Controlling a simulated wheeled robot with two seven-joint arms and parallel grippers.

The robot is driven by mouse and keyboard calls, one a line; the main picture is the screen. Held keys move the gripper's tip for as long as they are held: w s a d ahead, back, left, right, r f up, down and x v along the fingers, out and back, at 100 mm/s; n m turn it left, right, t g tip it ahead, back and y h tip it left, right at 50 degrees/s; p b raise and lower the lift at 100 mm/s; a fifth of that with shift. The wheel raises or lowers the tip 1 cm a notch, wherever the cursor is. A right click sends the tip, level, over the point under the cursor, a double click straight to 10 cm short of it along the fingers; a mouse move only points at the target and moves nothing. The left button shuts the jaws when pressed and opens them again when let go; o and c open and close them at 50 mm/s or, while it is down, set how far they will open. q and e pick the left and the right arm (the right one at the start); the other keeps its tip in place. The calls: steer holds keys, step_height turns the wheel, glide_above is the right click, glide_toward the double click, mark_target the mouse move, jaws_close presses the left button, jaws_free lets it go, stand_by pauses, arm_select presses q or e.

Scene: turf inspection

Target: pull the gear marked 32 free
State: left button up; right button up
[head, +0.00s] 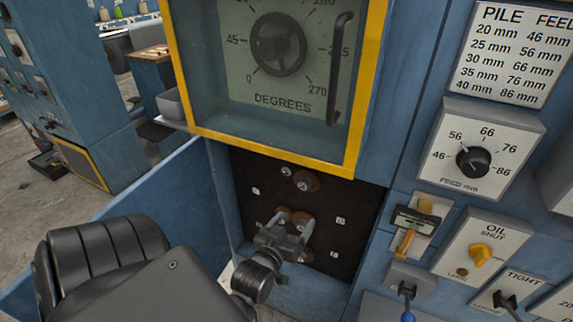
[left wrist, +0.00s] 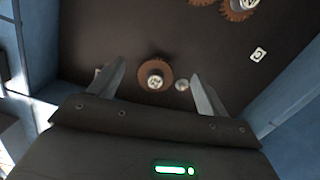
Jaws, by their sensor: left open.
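Brown toothed gears sit on pegs in a dark recess (head: 262,200) in the blue machine. One gear (head: 306,181) is near the top of the recess, and others are partly hidden behind my left gripper (head: 295,218). In the left wrist view one small brown gear (left wrist: 155,75) with a pale marked hub lies between the spread fingers of my left gripper (left wrist: 158,72). The fingers are open, and I cannot tell whether they touch it. Its marking is too small to read, so I cannot tell which gear is marked 32. My right gripper is not in view.
A yellow-framed window (head: 265,152) with a degrees dial and dark handle is above the recess. An opened blue door panel (head: 165,195) stands at left. Control boxes with knobs, including the feed dial (head: 478,155), are at right.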

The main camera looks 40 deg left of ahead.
arm_select(q)
glide_toward(302, 185)
steer(key=f, duration=0.2)
steer(key=shift+r, duration=0.6)
steer(key=shift+n+t+y, duration=0.4)
steer(key=p+x, duration=0.1)
steer(key=x, duration=0.7)
steer(key=shift+w+p, duration=0.3)
steer(key=shift+x, duration=0.85)
steer(key=shift+d+f, duration=0.1)
steer(key=shift+f, duration=0.05)
